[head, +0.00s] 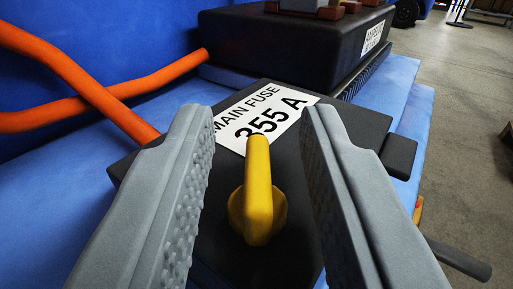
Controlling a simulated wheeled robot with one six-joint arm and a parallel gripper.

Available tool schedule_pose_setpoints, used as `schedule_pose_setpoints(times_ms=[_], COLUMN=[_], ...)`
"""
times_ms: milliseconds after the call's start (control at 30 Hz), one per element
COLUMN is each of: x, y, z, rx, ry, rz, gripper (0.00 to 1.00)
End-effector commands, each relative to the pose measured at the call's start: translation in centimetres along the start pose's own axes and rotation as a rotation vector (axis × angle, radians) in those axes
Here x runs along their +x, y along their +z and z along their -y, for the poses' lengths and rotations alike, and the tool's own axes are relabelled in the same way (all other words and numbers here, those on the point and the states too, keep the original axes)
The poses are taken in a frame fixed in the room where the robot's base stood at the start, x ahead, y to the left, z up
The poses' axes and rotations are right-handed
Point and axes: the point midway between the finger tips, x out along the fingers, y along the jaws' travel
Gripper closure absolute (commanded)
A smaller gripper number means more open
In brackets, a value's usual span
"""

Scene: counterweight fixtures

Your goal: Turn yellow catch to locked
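The yellow catch (258,195) stands on a black box (272,265) in the middle of the view. Its handle points away from me, toward a white label (265,117) reading MAIN FUSE 355 A. My gripper (255,130) is open. Its two grey fingers stand on the left and right of the catch, with a gap on each side. Nothing is held between them. I see no locked or unlocked marking.
Thick orange cables (90,88) run at the left to the boxes. A larger black box (290,45) stands behind on the blue surface (405,80). A dark lever (458,260) sticks out at the lower right. Grey floor lies at the right.

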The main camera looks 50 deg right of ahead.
Motion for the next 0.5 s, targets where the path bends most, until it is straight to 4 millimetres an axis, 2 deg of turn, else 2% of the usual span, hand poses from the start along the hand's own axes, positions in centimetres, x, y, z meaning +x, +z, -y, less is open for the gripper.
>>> schedule_pose_setpoints(times_ms=[133,267,500], x=[-0.1,-1.1,-5.3], y=[0.0,0.0,0.0], z=[0.0,0.1,0.1], rx=[0.0,0.0,0.0], ry=[0.0,-0.002,-0.003], rz=[0.0,0.0,0.0], gripper=[0.71,0.71,0.71])
